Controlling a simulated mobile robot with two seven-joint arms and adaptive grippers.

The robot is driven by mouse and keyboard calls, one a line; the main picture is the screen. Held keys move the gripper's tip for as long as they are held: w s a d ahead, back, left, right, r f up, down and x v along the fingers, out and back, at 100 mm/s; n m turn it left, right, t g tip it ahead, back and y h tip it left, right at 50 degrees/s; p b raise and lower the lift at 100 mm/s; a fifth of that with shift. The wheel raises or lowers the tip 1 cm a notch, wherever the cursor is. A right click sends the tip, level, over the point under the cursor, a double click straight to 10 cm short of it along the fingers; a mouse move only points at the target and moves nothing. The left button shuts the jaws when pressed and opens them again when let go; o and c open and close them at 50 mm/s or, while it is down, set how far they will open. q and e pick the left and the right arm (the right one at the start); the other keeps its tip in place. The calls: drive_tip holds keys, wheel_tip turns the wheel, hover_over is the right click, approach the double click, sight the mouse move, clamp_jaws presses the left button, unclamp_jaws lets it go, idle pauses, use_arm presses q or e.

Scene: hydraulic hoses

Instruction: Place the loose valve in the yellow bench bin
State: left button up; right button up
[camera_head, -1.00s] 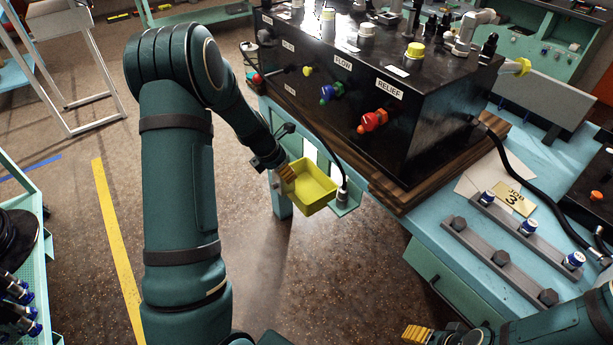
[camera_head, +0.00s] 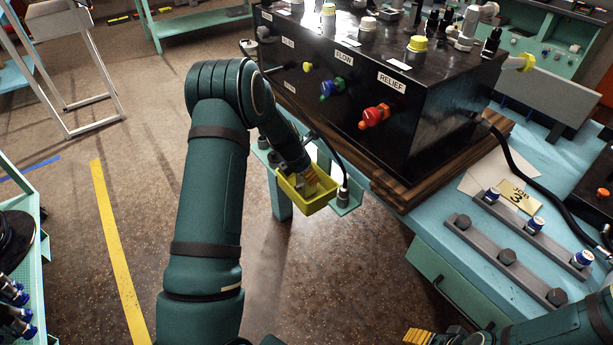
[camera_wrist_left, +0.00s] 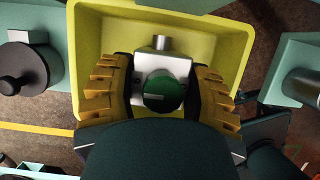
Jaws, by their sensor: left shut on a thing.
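The yellow bench bin (camera_head: 316,203) sits at the near edge of the bench, in front of the black hydraulic unit. My left gripper (camera_head: 311,183) reaches down into the bin's opening. In the left wrist view the gripper (camera_wrist_left: 165,95) has its yellow-orange ribbed fingers on both sides of the valve (camera_wrist_left: 161,72), a silver block with a dark green round knob, and is shut on it. The bin's inner walls (camera_wrist_left: 235,45) surround the valve. I cannot tell whether the valve touches the bin floor. My right gripper (camera_head: 418,336) is at the lower edge, its tips only partly visible.
The black hydraulic unit (camera_head: 430,130) with coloured knobs stands just behind the bin. A black hose (camera_head: 333,160) arches beside the bin to a fitting. Grey rails (camera_head: 505,255) with caps and a job card (camera_head: 515,197) lie on the bench at right.

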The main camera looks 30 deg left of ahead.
use_arm(q)
drive_tip(key=shift+f, duration=0.1)
drive_tip(key=o, duration=1.3)
drive_tip(key=shift+c, duration=0.2)
drive_tip(key=shift+r, duration=0.5)
drive_tip(key=p+v, duration=0.3)
drive_tip(key=v, duration=0.8)
drive_tip(key=shift+s, duration=0.25)
drive_tip(key=shift+s, duration=0.1)
